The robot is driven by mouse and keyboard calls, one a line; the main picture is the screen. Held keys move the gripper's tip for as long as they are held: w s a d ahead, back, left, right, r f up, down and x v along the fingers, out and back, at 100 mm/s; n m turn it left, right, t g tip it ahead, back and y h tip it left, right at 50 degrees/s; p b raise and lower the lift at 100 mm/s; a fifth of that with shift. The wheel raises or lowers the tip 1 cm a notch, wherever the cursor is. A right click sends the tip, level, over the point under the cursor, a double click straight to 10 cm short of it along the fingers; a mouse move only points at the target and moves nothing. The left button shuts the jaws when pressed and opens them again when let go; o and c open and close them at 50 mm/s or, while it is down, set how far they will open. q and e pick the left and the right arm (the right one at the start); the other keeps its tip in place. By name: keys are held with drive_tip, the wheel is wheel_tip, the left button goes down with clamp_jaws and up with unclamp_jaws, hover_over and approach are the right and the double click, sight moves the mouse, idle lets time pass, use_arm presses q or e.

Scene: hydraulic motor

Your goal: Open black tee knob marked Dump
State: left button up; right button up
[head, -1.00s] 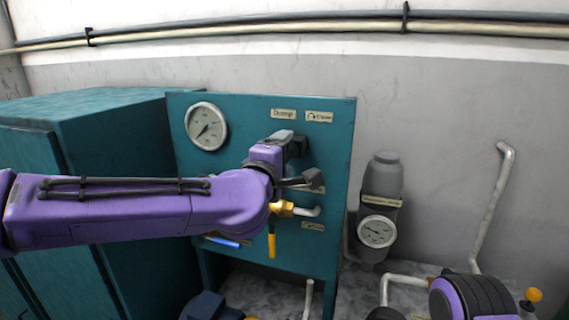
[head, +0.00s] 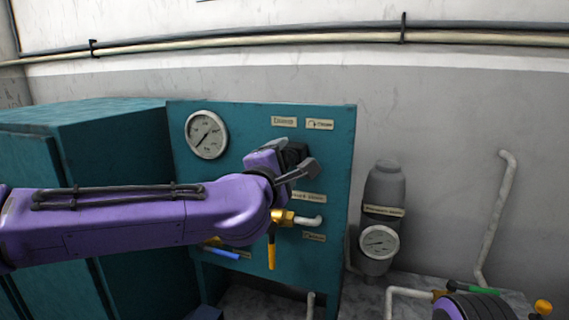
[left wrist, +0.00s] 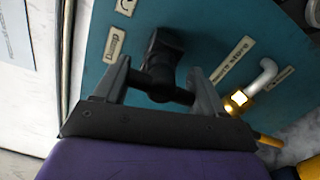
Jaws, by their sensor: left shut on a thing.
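In the head view the left gripper (head: 296,167) is at the panel below the Dump label (head: 284,122), and my purple wrist and fingers mostly hide the knob. My right gripper is not in view.
A gauge (head: 206,134) is on the panel's upper left. Below the knob are a brass valve with a yellow lever (head: 271,250) and a blue-handled lever (head: 222,253). A grey cylinder with a gauge (head: 379,242) and white pipes (head: 493,215) stand to the right.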

use_arm(q)
drive_tip(key=o, duration=0.9)
drive_tip(key=shift+f, duration=0.25)
drive_tip(key=shift+r, duration=0.1)
drive_tip(key=shift+s+a, duration=0.15)
drive_tip(key=shift+s, duration=0.15)
drive_tip(key=b+v, duration=0.3)
drive_tip(key=v, duration=0.7)
drive_tip(key=shift+b, duration=0.3)
